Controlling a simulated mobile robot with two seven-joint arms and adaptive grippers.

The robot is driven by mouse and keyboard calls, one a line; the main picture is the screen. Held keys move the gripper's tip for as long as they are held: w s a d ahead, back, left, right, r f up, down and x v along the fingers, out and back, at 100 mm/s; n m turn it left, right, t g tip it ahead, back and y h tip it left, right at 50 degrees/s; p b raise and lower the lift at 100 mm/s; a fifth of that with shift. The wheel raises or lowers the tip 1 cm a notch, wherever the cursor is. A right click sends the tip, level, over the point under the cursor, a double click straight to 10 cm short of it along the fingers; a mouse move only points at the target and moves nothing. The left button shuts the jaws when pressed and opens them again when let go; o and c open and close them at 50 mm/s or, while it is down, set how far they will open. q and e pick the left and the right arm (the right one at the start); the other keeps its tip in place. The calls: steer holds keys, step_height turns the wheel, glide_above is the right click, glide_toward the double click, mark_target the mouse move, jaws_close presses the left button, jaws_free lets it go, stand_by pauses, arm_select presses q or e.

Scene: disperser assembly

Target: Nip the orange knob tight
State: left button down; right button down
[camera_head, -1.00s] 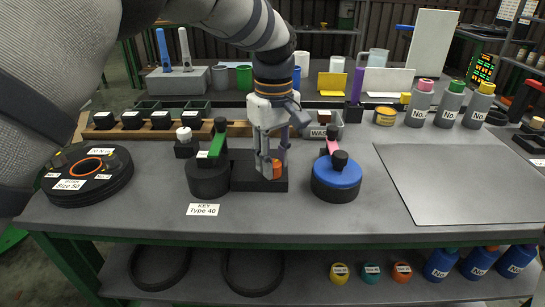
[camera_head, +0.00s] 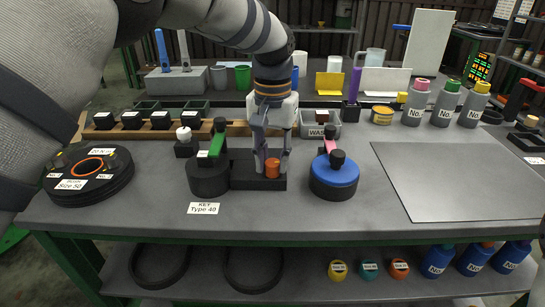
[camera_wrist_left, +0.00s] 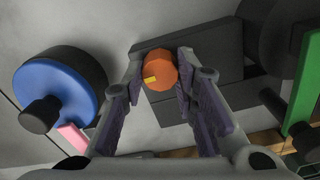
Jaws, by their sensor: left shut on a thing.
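The orange knob (camera_head: 272,168) sits upright on a low black block (camera_head: 245,182) at the middle of the bench. My left gripper (camera_head: 272,158) points straight down over it, with its fingertips at either side of the knob. In the left wrist view, the knob (camera_wrist_left: 160,73) has a small yellow mark and lies between the two fingers of my left gripper (camera_wrist_left: 160,68), which are shut on it. My right gripper is in neither view.
A black round part with a green handle (camera_head: 208,176) stands just left of the block. A blue-topped round part (camera_head: 334,178) with a pink handle stands to its right. A bare grey mat (camera_head: 460,180) lies further right.

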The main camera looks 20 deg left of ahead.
mark_target(273, 162)
arm_select(q)
steer(key=m, duration=0.5)
steer(key=shift+f+m, duration=0.1)
steer(key=shift+m, duration=0.6)
steer(key=c, duration=1.3)
jaws_free()
step_height(273, 162, up, 12)
steer(key=shift+r, duration=0.1)
